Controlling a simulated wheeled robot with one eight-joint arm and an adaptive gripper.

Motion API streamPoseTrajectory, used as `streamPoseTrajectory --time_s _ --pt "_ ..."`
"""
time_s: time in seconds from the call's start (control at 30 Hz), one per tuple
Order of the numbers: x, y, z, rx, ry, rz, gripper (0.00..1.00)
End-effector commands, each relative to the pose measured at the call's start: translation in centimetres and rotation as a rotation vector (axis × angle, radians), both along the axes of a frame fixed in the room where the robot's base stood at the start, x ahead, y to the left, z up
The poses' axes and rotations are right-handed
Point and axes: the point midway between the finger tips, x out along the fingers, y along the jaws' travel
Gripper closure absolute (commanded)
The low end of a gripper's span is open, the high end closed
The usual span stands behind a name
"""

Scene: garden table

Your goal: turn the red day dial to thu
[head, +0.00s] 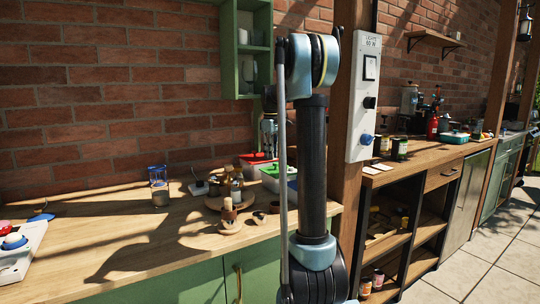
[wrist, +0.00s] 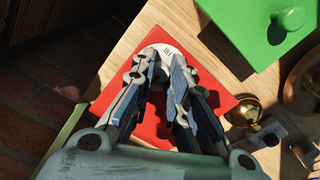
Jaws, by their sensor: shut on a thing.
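The red day dial shows as a flat red square (wrist: 222,98) with a white disc (wrist: 166,48) at its far end, in the wrist view. Small dark lettering on the disc is partly readable, but I cannot be sure of the word. My gripper (wrist: 162,68) is over the disc with its fingers close together, shut on a part that the fingers hide. In the head view the red dial (head: 256,158) is small, at the back of the wooden table by the brick wall. My gripper (head: 268,138) points down onto it there, and my arm hides part of the area.
A green box with a round knob (wrist: 265,30) stands close beside the red square. A brass piece (wrist: 245,112) is near its right side. A jar with blue lid (head: 159,188) and a round wooden tray (head: 214,203) are farther left.

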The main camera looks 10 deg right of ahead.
Motion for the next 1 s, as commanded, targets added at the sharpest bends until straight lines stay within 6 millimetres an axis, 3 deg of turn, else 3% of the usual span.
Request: streamPoseTrajectory --time_s 1.0 --pt "0.0 -0.01 0.0 -0.001 0.0 -0.965 1.0"
